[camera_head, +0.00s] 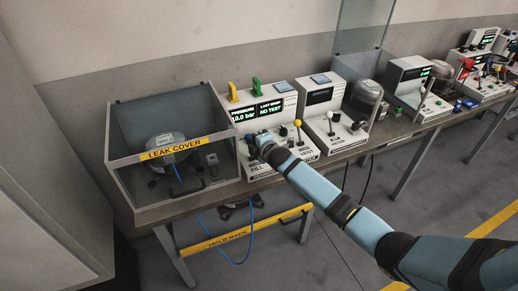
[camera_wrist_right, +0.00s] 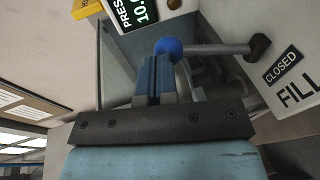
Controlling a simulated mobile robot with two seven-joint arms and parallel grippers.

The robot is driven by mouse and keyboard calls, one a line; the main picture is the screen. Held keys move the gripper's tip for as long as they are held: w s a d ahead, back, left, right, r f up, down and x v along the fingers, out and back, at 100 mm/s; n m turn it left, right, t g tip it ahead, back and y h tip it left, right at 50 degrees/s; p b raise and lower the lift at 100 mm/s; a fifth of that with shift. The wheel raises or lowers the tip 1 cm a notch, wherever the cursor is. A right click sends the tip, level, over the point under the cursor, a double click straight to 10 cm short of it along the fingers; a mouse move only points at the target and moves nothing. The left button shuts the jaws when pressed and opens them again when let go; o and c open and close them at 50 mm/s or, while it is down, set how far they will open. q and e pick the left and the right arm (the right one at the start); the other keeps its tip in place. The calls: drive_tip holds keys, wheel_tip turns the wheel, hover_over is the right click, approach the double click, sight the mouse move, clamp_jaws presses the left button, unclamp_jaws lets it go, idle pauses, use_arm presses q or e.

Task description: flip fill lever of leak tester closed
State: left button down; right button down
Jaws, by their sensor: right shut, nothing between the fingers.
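The leak tester (camera_head: 282,102) is a white console with a green-lit display, standing on the bench beside the clear leak cover box. Its fill lever (camera_wrist_right: 215,49) shows in the right wrist view as a grey rod with a blue ball knob (camera_wrist_right: 168,46), lying sideways from a dark pivot. A "CLOSED" label (camera_wrist_right: 281,67) and the word "FILL" are beside the pivot. My right gripper (camera_wrist_right: 154,78) is shut and empty, its fingertips right at the blue ball; I cannot tell whether they touch. In the head view the right gripper (camera_head: 258,139) hides the fill lever. My left gripper is not in view.
A lever with a yellow ball (camera_head: 297,123) stands upright just right of my gripper. The leak cover box (camera_head: 125,177) is close on the left. Another white console (camera_head: 325,98) stands on the right. A blue hose hangs below the bench.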

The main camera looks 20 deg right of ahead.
use_arm(q)
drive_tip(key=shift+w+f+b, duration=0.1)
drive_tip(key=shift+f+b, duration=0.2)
drive_tip(key=shift+b, duration=0.1)
use_arm(e)
drive_tip(key=shift+w+r, duration=0.15)
drive_tip(key=shift+w, duration=0.7)
drive_tip(key=shift+r, duration=0.1)
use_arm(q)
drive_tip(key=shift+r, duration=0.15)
use_arm(e)
drive_tip(key=shift+r, duration=0.1)
